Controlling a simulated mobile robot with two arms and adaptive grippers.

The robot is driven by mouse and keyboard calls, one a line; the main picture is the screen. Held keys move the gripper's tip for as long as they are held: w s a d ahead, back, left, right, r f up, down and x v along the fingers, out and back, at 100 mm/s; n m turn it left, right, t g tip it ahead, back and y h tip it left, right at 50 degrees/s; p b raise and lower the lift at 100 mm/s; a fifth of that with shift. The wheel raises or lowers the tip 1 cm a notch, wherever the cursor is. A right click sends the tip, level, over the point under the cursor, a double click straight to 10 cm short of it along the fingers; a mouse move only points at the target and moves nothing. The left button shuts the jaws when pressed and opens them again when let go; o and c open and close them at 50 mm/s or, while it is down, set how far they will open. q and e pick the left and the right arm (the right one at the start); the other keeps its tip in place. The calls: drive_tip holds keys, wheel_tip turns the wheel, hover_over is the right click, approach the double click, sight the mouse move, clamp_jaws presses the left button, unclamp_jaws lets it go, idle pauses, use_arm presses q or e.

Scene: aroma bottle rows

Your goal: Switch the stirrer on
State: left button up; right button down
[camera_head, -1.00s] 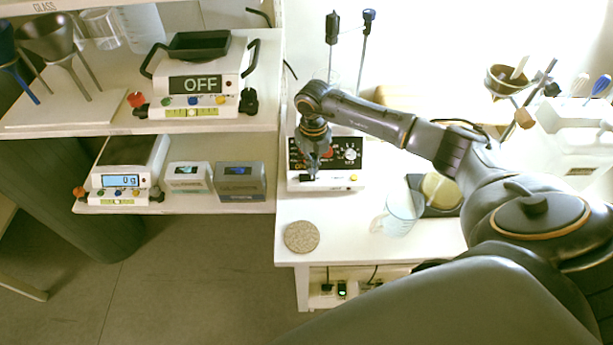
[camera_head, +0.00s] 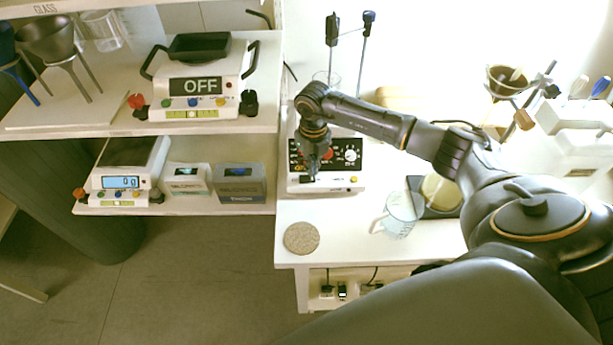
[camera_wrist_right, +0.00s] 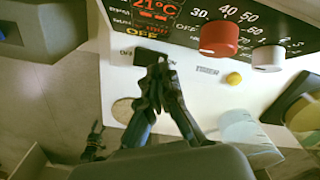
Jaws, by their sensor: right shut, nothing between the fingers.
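The stirrer (camera_head: 354,176) is a white box with a black front panel at the left back of the white bench. In the right wrist view its panel (camera_wrist_right: 185,38) shows a red 21°C reading, orange figures and the word OFF. A red knob (camera_wrist_right: 219,38) and a white knob (camera_wrist_right: 268,57) sit beside the display. A black switch (camera_wrist_right: 150,57) is on the white strip below the panel. My right gripper (camera_wrist_right: 158,68) is shut and empty, its tips at the switch and partly covering it; contact cannot be told. In the head view my right gripper (camera_head: 311,173) is before the panel's left part.
A cork ring (camera_head: 301,238) lies at the bench's front left. A glass beaker (camera_head: 398,215) and a dark plate (camera_head: 436,207) stand to the right. Shelves at the left hold a device reading OFF (camera_head: 197,87) and a balance (camera_head: 121,183). Bench front between ring and beaker is clear.

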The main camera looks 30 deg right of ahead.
drive_tip(key=shift+f+b, duration=0.85)
drive_tip(key=shift+f, duration=0.25)
idle(0.6)
drive_tip(key=shift+r, duration=0.15)
drive_tip(key=shift+r+p, duration=2.5)
drive_tip(key=shift+r, duration=0.95)
drive_tip(key=shift+f, duration=0.1)
